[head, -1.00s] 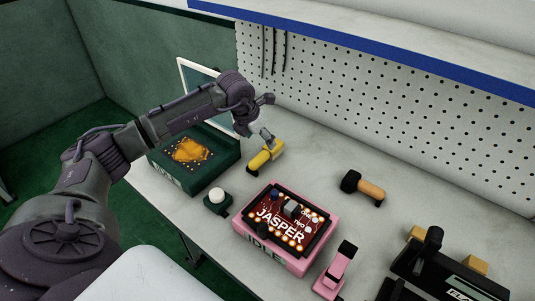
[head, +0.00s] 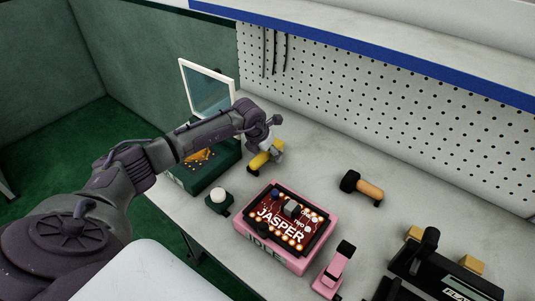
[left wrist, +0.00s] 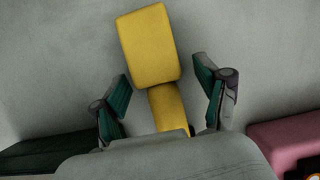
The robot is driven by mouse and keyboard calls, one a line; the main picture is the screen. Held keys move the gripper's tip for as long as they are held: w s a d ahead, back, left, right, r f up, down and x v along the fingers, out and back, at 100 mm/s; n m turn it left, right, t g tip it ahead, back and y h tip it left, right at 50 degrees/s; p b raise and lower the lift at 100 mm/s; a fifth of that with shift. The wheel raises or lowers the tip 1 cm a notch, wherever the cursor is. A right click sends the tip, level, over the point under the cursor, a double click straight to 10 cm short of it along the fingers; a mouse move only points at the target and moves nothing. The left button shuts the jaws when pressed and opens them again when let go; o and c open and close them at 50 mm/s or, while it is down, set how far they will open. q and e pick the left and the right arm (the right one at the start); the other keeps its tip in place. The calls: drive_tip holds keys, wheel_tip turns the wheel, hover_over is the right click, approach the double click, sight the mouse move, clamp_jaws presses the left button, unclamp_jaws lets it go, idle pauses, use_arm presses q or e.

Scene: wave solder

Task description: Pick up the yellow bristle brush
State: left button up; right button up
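The yellow bristle brush (head: 258,160) lies on the table towards the back in the head view. The left wrist view shows its yellow block-shaped end (left wrist: 148,45) and a narrower yellow part below it. My left gripper (head: 270,138) is over the brush. In the left wrist view my left gripper (left wrist: 161,74) is open, with one finger on each side of the brush and gaps between. The lower end of the brush is hidden behind the gripper body. I cannot tell how high the fingers are above the table. My right gripper is not in view.
A dark green box (head: 215,172) stands left of the brush, partly behind my arm, near a white-framed panel (head: 207,88). A white-topped button (head: 218,195) and a pink fixture with a JASPER board (head: 285,222) are nearer. An orange-handled tool (head: 368,188) lies right; pegboard (head: 370,90) stands behind.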

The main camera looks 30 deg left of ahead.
use_arm(q)
drive_tip(key=c, duration=1.1)
drive_tip(key=shift+c, duration=0.2)
drive_tip(key=shift+r, duration=0.1)
drive_tip(key=r, duration=0.2)
drive_tip(key=r+b, duration=0.1)
drive_tip(key=r, duration=0.1)
drive_tip(key=shift+w+d+r, duration=0.1)
drive_tip(key=shift+w+d, duration=0.05)
drive_tip(key=shift+d, duration=0.1)
drive_tip(key=d+r, duration=0.2)
drive_tip(key=d, duration=0.1)
drive_tip(key=w+d+r+b, duration=0.1)
drive_tip(key=d+r, duration=0.1)
drive_tip(key=d, duration=0.2)
drive_tip(key=w+d+r+b, duration=0.1)
drive_tip(key=d+r, duration=0.1)
drive_tip(key=d, duration=0.2)
drive_tip(key=shift+w+r, duration=0.15)
drive_tip(key=shift+r, duration=0.2)
